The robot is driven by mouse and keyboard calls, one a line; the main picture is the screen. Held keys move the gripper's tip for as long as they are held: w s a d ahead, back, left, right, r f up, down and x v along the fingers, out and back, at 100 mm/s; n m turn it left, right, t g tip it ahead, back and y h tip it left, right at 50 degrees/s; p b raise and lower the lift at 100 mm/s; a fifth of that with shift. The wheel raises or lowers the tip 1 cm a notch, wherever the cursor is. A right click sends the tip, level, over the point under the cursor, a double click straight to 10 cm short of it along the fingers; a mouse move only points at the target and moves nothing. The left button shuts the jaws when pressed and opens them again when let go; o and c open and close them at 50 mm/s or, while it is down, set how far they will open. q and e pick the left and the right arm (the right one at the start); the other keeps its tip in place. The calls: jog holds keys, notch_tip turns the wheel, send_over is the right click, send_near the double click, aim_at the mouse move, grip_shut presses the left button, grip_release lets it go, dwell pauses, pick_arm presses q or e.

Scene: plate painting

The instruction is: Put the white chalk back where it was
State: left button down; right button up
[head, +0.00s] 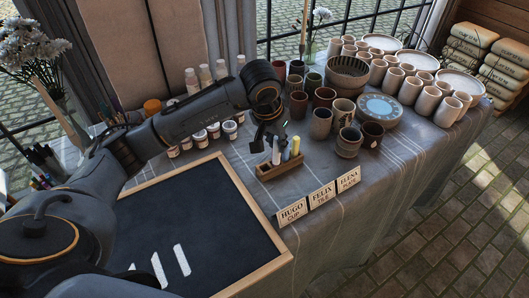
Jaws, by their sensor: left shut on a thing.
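A small wooden chalk holder (279,171) stands on the table just beyond the framed blackboard. My left gripper (271,142) is right above the holder's left part, pointing down and shut on the white chalk (276,152). The white chalk is upright at the holder's left part; I cannot tell whether its lower end is inside a slot. Yellow chalk (295,147) stands upright in the holder to its right. The fingers partly hide the top of the white chalk. My right gripper is not in view.
The blackboard (205,205) bears several white strokes. Name cards (322,195) stand in front of the holder. Cups (320,123) stand close behind and to the right, and paint jars (214,131) to the left. Bare cloth lies around the holder's front.

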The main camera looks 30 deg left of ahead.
pick_arm(q)
jog(key=a+f, duration=0.1)
jog(key=f, duration=0.1)
jog(key=w+a+f+p, duration=0.1)
jog(key=f, duration=0.2)
jog(key=a+f+p, duration=0.1)
jog(key=a+f, duration=0.1)
jog(key=f, duration=0.1)
jog(key=shift+w+a+f, duration=0.1)
jog(key=shift+w+f, duration=0.1)
jog(key=shift+w, duration=0.15)
jog(key=shift+f, duration=0.25)
jog(key=shift+f, duration=0.2)
jog(key=c, duration=1.3)
grip_release()
jog(key=shift+o, duration=0.2)
jog(key=shift+r, duration=0.15)
